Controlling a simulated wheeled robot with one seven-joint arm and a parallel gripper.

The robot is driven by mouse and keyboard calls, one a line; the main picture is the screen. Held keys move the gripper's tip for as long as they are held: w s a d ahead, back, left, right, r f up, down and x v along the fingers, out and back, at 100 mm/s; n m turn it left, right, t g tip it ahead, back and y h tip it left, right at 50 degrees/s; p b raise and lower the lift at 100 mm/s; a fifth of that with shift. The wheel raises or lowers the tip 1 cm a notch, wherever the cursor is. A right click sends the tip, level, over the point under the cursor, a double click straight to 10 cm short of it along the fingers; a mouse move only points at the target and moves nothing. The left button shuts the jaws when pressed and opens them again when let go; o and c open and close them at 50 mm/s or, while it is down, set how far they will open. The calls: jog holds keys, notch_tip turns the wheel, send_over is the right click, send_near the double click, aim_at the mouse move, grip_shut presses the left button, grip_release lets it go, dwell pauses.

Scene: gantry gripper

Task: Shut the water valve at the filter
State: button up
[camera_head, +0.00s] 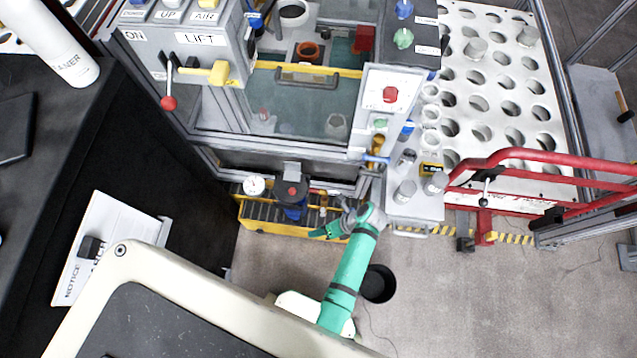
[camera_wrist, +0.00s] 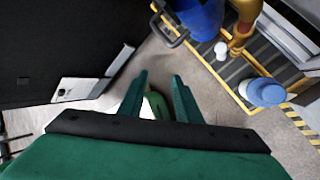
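The filter (camera_head: 291,190) stands over the yellow-edged drip tray (camera_head: 262,224), with a dark top, a red knob and a blue bowl. Its blue bowl (camera_wrist: 197,16) is at the top of the wrist view. A brass-coloured fitting (camera_wrist: 240,30), which may be the water valve, stands beside the bowl. It shows small in the head view (camera_head: 323,200), and its handle position cannot be told. My green gripper (camera_head: 322,232) is at the tray's front right edge, below and right of the filter. In the wrist view its fingers (camera_wrist: 160,80) are apart and empty, not touching the fitting.
A pressure gauge (camera_head: 253,185) is left of the filter. A blue-topped white round part (camera_wrist: 264,92) stands at the tray edge. A red rail (camera_head: 560,168) and a perforated white table (camera_head: 500,90) are at right. The floor (camera_head: 440,300) at lower right is mostly clear.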

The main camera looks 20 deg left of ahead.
jog(key=shift+s+d+r, duration=0.2)
jog(key=shift+s+r, duration=0.1)
jog(key=shift+s, duration=0.3)
jog(key=shift+s+d+r, duration=0.2)
jog(key=shift+s+r, duration=0.1)
jog(key=shift+s, duration=0.3)
jog(key=shift+s+d+r, duration=0.2)
jog(key=shift+s+r, duration=0.1)
jog(key=shift+s, duration=0.3)
jog(key=shift+w, duration=0.1)
